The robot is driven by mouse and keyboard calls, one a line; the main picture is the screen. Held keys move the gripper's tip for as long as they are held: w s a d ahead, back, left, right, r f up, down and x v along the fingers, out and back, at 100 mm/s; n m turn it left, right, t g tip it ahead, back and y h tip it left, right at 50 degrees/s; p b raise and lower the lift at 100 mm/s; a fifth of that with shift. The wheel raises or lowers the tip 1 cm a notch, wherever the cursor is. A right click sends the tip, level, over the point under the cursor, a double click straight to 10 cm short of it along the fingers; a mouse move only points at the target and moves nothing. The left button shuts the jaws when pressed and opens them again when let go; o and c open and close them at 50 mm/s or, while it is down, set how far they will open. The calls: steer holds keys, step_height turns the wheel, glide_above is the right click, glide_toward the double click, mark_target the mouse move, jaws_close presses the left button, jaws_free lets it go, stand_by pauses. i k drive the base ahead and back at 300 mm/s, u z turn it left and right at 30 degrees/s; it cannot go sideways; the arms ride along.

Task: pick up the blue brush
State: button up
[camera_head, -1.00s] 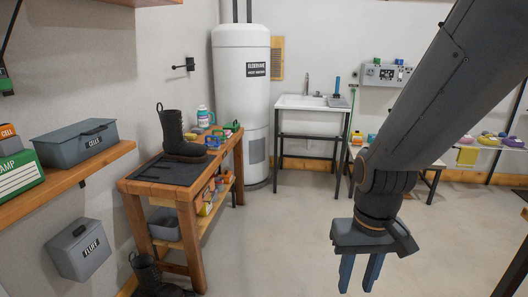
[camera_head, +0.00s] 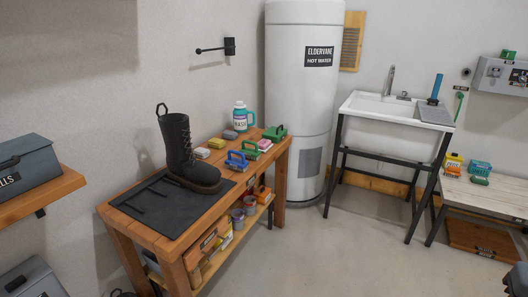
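My gripper is not in view now. A dark shape at the lower right corner may be part of my arm.
A white wash bottle (camera_head: 240,116) and several small blocks stand on the bench. Tins and boxes fill its lower shelf. A low table (camera_head: 490,197) stands right. The floor before the bench is clear.

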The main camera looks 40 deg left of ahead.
mark_target(233, 163)
steer(key=u, duration=0.25)
steer(key=i, duration=1.4)
steer(key=u, duration=1.45)
steer(key=i, duration=1)
steer(key=u, duration=0.95)
